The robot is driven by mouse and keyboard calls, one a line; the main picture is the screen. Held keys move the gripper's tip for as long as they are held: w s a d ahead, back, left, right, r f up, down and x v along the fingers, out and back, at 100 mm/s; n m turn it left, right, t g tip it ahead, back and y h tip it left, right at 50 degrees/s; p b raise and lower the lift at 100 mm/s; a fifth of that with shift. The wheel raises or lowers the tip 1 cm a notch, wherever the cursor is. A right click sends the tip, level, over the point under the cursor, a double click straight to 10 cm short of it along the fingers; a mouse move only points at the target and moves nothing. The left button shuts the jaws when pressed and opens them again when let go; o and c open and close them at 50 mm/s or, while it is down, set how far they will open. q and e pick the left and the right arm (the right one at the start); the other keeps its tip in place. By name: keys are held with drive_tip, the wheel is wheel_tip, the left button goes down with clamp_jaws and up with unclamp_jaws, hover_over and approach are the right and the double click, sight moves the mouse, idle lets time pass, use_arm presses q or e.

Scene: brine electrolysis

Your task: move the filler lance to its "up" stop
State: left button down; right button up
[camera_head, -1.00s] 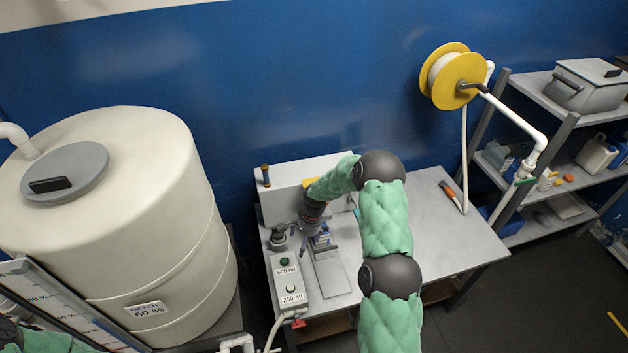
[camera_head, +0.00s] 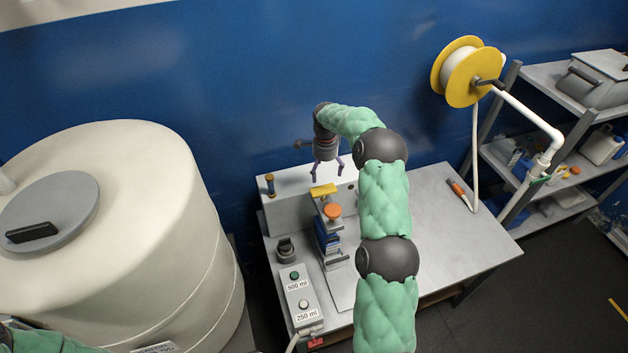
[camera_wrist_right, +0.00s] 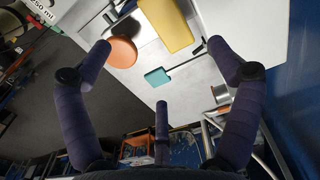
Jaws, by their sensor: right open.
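The filler stands on the grey bench, with a yellow block (camera_head: 323,191), probably part of the lance, at its top. An orange round cap (camera_head: 332,211) sits just in front of the yellow block, above a blue part (camera_head: 326,236). My right gripper (camera_head: 327,177) is open and empty, fingers down, just above and behind the yellow block. In the right wrist view the yellow block (camera_wrist_right: 167,24) and orange cap (camera_wrist_right: 121,52) lie beyond the open fingers, apparently untouched. I cannot read the lance's stop. My left gripper is out of view.
A control box (camera_head: 300,296) with 500 ml and 250 ml buttons stands at the bench's front left. A large cream tank (camera_head: 140,230) is at left. A yellow hose reel (camera_head: 468,72) hangs on the blue wall. The bench's right side (camera_head: 430,230) is mostly clear.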

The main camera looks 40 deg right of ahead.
sight(324, 191)
wheel_tip(324, 191, down, 10)
drive_tip(key=shift+w+f+p, duration=0.1)
drive_tip(key=shift+f+p, duration=0.15)
drive_tip(key=shift+p, duration=0.8)
